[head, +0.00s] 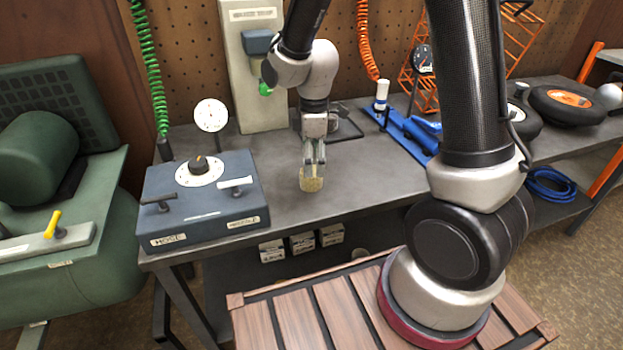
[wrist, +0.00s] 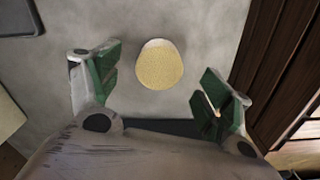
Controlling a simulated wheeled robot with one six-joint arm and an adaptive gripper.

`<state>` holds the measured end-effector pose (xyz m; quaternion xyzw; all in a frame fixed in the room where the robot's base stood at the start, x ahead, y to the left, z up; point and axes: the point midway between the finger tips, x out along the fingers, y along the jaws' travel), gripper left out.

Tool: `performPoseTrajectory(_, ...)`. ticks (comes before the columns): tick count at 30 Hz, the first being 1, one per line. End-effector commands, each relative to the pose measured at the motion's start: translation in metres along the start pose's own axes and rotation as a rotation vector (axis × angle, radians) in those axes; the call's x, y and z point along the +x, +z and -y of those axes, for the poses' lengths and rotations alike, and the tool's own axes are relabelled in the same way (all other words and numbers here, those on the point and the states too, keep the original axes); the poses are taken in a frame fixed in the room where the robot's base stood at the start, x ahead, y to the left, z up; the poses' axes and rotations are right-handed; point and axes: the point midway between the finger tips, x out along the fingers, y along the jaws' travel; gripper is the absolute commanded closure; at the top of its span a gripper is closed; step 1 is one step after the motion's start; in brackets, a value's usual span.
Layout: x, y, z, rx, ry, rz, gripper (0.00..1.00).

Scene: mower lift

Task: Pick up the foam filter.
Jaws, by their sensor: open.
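The foam filter (head: 311,180) is a small yellowish porous piece with a pale edge, on the grey workbench near its front edge. In the wrist view the foam filter (wrist: 159,66) lies ahead of and between the open fingers, with clear gaps on both sides. My gripper (head: 314,160) points down at it in the head view and partly covers its upper part. In the wrist view my gripper (wrist: 161,84) shows green finger pads spread wide, with nothing between them. I cannot tell the exact height of the fingertips above the bench.
A blue-grey control box (head: 204,200) with levers stands left on the workbench (head: 372,180). A dial gauge (head: 211,115) stands behind it. A blue tray (head: 408,130) and wheels (head: 562,104) are at the right. The bench around the foam is clear.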

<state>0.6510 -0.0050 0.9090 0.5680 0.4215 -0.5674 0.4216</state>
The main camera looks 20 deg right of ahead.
Motion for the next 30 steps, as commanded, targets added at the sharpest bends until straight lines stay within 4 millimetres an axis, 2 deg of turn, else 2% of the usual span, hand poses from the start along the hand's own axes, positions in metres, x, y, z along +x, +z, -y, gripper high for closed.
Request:
performPoseTrajectory(10,0.05,-0.004,0.001,0.003,-0.003,0.003,0.21)
performPoseTrajectory(19,0.055,-0.005,0.001,0.003,0.0,0.0,0.21)
performPoseTrajectory(26,0.055,-0.005,0.001,0.003,0.0,0.0,0.63)
performPoseTrajectory(30,0.054,-0.005,0.001,0.003,0.0,0.0,0.65)
